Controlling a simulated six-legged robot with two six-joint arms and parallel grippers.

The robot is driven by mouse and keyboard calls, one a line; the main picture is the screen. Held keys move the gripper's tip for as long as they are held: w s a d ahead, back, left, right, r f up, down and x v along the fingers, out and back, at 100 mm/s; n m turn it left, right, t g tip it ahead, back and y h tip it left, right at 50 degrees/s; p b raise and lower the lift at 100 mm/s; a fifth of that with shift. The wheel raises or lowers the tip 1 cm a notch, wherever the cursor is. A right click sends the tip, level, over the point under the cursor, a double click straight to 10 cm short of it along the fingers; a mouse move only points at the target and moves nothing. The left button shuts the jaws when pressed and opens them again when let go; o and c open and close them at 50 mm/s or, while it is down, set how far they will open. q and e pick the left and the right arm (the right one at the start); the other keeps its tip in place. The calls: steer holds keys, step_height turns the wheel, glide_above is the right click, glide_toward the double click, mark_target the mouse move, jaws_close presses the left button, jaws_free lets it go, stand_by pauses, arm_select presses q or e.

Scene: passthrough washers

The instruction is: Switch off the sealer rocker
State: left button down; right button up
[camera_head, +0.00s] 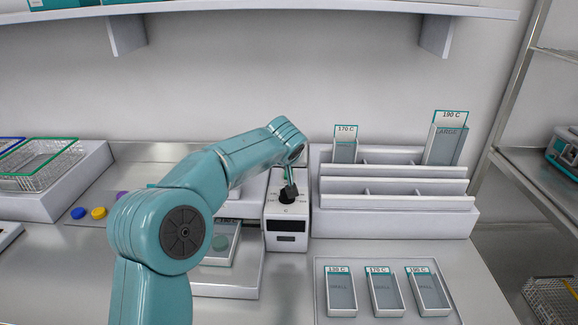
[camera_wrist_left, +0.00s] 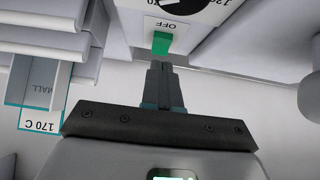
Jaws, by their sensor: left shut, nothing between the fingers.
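The sealer (camera_head: 287,228) is a white box with a black dial and dark display on its front, standing right of the middle of the bench. Its green rocker (camera_wrist_left: 160,43) shows in the left wrist view beside a label reading OFF (camera_wrist_left: 167,25), close to the black dial. My left gripper (camera_wrist_left: 160,66) is shut and empty, its fingertips close to the rocker; I cannot tell whether they touch. In the head view my left gripper (camera_head: 289,188) is over the sealer's top, and the rocker is hidden there. My right gripper is not in view.
A white stepped rack (camera_head: 395,215) with upright pouch boxes stands right of the sealer. A tray (camera_head: 320,290) with three labelled boxes lies in front of it. Wire baskets (camera_head: 40,165) and coloured discs (camera_head: 98,213) are at left. A wall shelf (camera_head: 270,10) runs above.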

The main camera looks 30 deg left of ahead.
arm_select(q)
steer(key=r, duration=0.2)
steer(key=d+r, duration=0.1)
steer(key=shift+s, duration=0.4)
steer(key=s+f+b+v, duration=0.1)
steer(key=b+v, duration=0.1)
steer(key=v, duration=0.7)
steer(key=shift+d+f, duration=0.15)
steer(key=shift+d, duration=0.1)
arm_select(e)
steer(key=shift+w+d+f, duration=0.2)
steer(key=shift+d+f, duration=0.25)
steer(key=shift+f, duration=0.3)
arm_select(q)
steer(key=shift+d, duration=0.1)
steer(key=shift+s, duration=0.1)
